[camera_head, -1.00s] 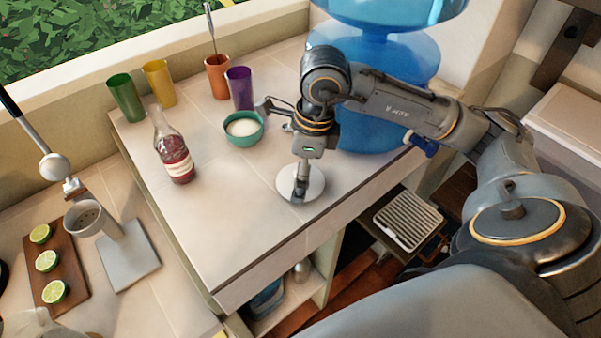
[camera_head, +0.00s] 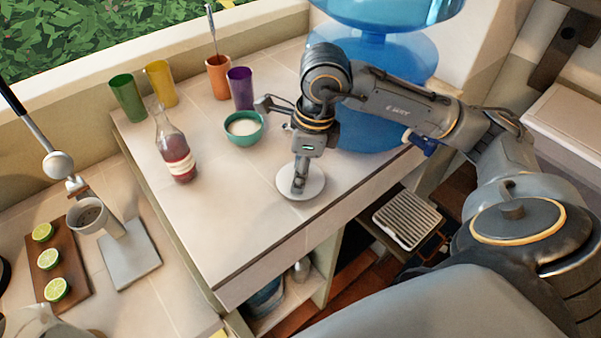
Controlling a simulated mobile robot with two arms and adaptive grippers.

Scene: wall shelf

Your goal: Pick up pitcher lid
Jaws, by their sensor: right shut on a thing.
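The pitcher lid (camera_head: 313,188) is a round white disc at the right part of the counter, close to its front edge. My right gripper (camera_head: 299,184) points down onto the middle of the lid and is shut on it; the fingers hide the part they grip. The lid appears to be at or just above the counter surface; I cannot tell if it touches. A glass pitcher (camera_head: 40,324) shows partly at the bottom left corner. My left gripper is not in view.
A teal bowl of white grains (camera_head: 243,128), a purple cup (camera_head: 240,88), an orange cup (camera_head: 219,78) and a red bottle (camera_head: 175,150) stand behind and left of my right gripper. A large blue dispenser (camera_head: 390,60) stands behind my arm.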

